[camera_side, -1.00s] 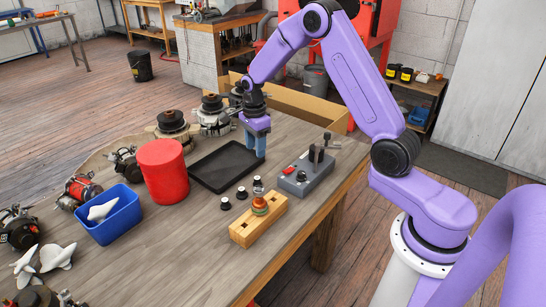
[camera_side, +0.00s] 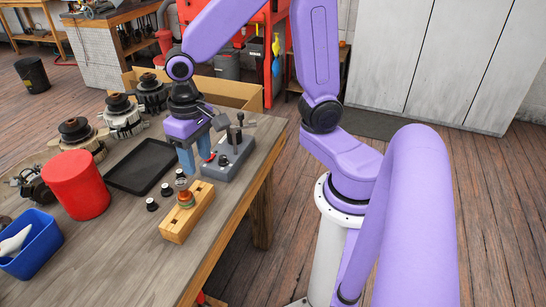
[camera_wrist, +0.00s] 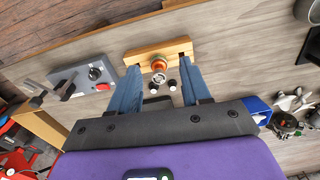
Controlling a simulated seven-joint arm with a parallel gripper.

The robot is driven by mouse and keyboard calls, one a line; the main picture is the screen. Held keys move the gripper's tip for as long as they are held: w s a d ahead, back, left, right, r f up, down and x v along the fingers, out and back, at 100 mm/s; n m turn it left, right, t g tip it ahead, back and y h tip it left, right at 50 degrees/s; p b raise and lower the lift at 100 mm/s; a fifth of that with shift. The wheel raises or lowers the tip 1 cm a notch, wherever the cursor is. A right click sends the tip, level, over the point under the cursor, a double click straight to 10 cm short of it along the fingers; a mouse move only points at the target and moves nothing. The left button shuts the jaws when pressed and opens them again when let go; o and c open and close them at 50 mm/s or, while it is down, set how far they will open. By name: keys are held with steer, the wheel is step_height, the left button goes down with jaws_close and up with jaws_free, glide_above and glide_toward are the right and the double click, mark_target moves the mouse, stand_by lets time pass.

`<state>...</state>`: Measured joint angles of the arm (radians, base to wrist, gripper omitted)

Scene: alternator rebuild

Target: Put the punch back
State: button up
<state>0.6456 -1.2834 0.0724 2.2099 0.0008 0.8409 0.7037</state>
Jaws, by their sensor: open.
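A wooden block (camera_side: 187,217) lies near the table's front edge; it also shows in the wrist view (camera_wrist: 140,57). An orange-and-green ringed part (camera_side: 186,199) sits on it. A silver round-topped piece (camera_side: 181,183) shows just above that part and also in the wrist view (camera_wrist: 158,78). It may be the punch, but I cannot tell surely. My gripper (camera_side: 197,163) is open and empty, pointing down behind the block, between the black tray and the grey fixture. In the wrist view the blue fingers (camera_wrist: 158,73) stand apart on either side of the silver piece.
The grey fixture (camera_side: 228,158) with upright levers stands close right of my gripper. Small black-and-white knobs (camera_side: 151,204) stand left of the block. The black tray (camera_side: 140,166), red cylinder (camera_side: 76,185) and blue bin (camera_side: 38,243) lie further left. Bare table lies in front.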

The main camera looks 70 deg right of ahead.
steer(key=s+d+r+n, duration=0.1)
steer(key=s+d+n, duration=0.1)
steer(key=s+n, duration=1.1)
steer(key=s, duration=0.3)
steer(key=shift+d+r, duration=0.35)
steer(key=shift+d, duration=0.05)
